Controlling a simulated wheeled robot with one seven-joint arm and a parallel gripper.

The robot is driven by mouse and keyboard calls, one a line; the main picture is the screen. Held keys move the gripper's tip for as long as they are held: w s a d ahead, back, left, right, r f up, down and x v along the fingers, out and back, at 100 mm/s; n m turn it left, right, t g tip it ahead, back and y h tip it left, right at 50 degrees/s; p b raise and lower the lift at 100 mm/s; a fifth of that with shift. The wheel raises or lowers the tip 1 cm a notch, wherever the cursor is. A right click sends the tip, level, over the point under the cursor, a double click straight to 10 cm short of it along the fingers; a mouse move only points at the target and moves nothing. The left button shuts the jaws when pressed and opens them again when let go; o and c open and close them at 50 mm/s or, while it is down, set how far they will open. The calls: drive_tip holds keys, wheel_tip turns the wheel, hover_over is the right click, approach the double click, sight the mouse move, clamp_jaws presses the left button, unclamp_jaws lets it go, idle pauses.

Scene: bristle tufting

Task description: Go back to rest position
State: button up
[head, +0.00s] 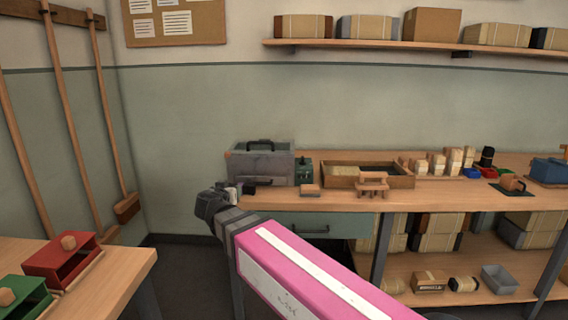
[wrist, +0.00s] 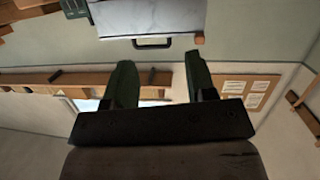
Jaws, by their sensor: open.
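My arm reaches forward from the bottom of the head view, and my gripper (head: 240,190) is at its far end, in front of the workbench's left end. In the wrist view my gripper (wrist: 158,82) shows two dark fingers spread apart with nothing between them. Beyond the fingertips in the wrist view is a grey toolbox-like case (wrist: 150,18) with a dark handle. The same grey case (head: 262,165) stands on the bench in the head view, behind my gripper. The gripper appears clear of it.
A side table (head: 110,285) at lower left holds a red box (head: 62,260) and a green box (head: 22,297). Floor shows between the tables.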

drive_tip(key=w+d+f+g+h, duration=0.1)
drive_tip(key=d+f+g, duration=0.3)
drive_tip(key=d+f, duration=0.5)
drive_tip(key=w+d+f+g+h, duration=0.1)
drive_tip(key=d+f+g, duration=0.2)
drive_tip(key=d+f, duration=0.6)
drive_tip(key=s+d+f+g+y, duration=0.2)
drive_tip(key=s+d+f+g, duration=0.2)
drive_tip(key=d, duration=0.6)
drive_tip(key=s+d+f+g+y, duration=0.2)
drive_tip(key=s+d+f+g, duration=0.2)
drive_tip(key=s+d+f, duration=0.3)
wheel_tip(320, 180, down, 2)
drive_tip(key=d, duration=0.2)
drive_tip(key=shift+d+n, duration=0.4)
drive_tip(key=shift+c, duration=0.3)
